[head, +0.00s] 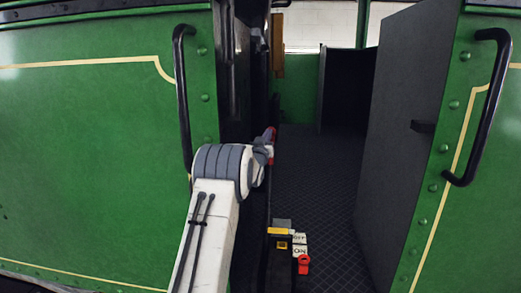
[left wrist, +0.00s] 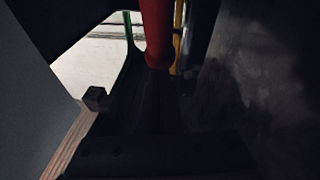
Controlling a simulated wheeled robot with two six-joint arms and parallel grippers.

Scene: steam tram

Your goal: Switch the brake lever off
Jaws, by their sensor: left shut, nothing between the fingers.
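My left gripper (head: 269,143) reaches from the left into the tram's doorway. It is small and partly hidden by its own wrist in the head view, and it is shut with nothing held. In the left wrist view a red handle (left wrist: 157,38) hangs from the top edge, just beyond my dark gripper. I cannot tell whether they touch. The view is very dark. In the head view a black and yellow fitting (head: 280,240) stands low in the doorway, with "OFF" and "ON" labels (head: 300,245) and a red part (head: 303,264) beside it. My right gripper is out of view.
Green tram walls (head: 90,150) flank the doorway, each with a black grab rail (head: 183,95). A grey panel (head: 400,130) stands on the right. The dark patterned floor (head: 315,190) between is clear. A yellow pole (left wrist: 178,30) stands behind the red handle.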

